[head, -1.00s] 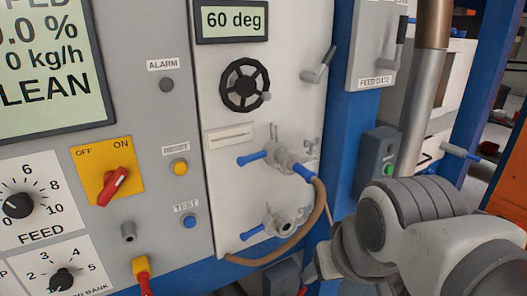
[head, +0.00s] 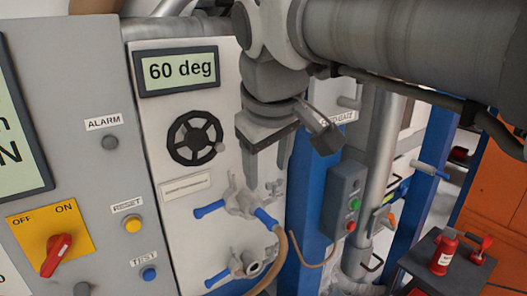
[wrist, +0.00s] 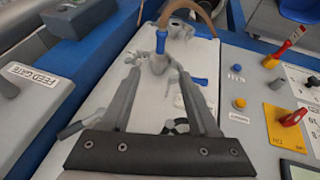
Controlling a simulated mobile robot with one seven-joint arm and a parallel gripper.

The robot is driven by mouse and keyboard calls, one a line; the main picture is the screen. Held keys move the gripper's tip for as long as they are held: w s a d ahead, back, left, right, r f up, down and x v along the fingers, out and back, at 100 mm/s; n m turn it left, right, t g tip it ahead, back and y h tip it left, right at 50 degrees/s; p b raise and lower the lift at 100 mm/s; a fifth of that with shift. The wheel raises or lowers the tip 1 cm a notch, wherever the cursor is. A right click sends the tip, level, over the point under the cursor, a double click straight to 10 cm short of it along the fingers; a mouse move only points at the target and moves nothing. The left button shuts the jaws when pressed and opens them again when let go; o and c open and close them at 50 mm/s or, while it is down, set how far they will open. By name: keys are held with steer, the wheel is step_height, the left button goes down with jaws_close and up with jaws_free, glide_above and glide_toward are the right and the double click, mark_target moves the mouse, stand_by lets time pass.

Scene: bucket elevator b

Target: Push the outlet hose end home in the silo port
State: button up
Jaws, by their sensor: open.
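The tan hose (head: 281,258) has a blue end (head: 265,218) at the right of the upper grey fitting (head: 240,202) on the pale panel. I cannot tell how deep it sits. A blue-handled lower fitting (head: 247,265) with a round open mouth is below. No readable label shows which is the silo port. My gripper (head: 267,170) is open and empty, pointing down above the blue end. In the wrist view, the hose (wrist: 200,14) and its blue end (wrist: 161,42) show beyond and between my fingertips (wrist: 162,68), apart from them.
A black handwheel (head: 195,138) and a "60 deg" display (head: 178,71) are on the panel. A grey box with buttons (head: 345,200) stands on the blue post at right. A red and yellow switch (head: 55,253) is at left. A dark stand (head: 450,270) holds red items at lower right.

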mark_target(264, 215)
steer(key=x, duration=1.7)
steer(key=shift+f+b, duration=0.15)
steer(key=shift+b, duration=0.25)
jaws_close()
